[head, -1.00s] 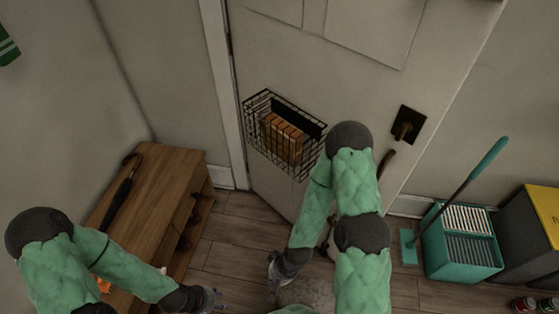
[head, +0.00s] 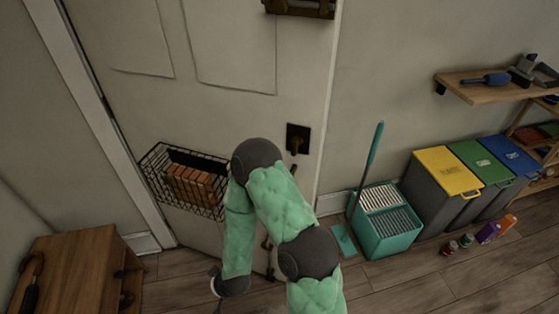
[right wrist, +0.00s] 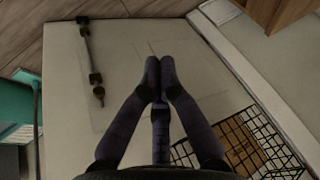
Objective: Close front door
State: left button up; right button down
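The front door (head: 225,110) is a pale panel with a dark lever handle (head: 297,140) near its right edge. A wire basket (head: 185,180) holding brown items hangs on it. My right arm crosses in front of the door and hides part of its lower half. My right gripper (right wrist: 159,65) has its fingertips together with nothing between them, over the pale door face (right wrist: 200,50); I cannot tell whether they touch. A dark bar handle (right wrist: 90,60) shows beside them. Whether the door is fully closed is unclear. My left gripper is out of view.
A wooden bench (head: 75,270) stands at the lower left. A teal mop bucket (head: 385,222) stands right of the door. Yellow, green and blue-lidded bins (head: 447,170) line the wall, with cans and cartons (head: 488,233) on the floor before them. A wooden shelf (head: 490,85) is above.

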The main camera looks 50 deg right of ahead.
jog(key=w+d+r+m+t+h+p, duration=0.1)
jog(key=w+d+r+m+t+h, duration=0.2)
jog(key=d+r, duration=0.45)
jog(key=w+d+r+m+t+h+p, duration=0.15)
jog(key=d+r+h, duration=0.35)
jog(key=r, duration=0.6)
jog(key=s+d+r+m+g+h+p, duration=0.1)
jog(key=s+d+r+m+h, duration=0.15)
jog(key=s+r+h, duration=0.35)
jog(key=s+d+r+m+g+h+p, duration=0.1)
jog(key=s+d+r+m+g+h, duration=0.2)
jog(key=r, duration=0.5)
jog(key=w+d+n+t+b, duration=0.1)
jog(key=w+d+b, duration=0.2)
jog(key=d, duration=1.1)
jog(key=shift+w, duration=1.75)
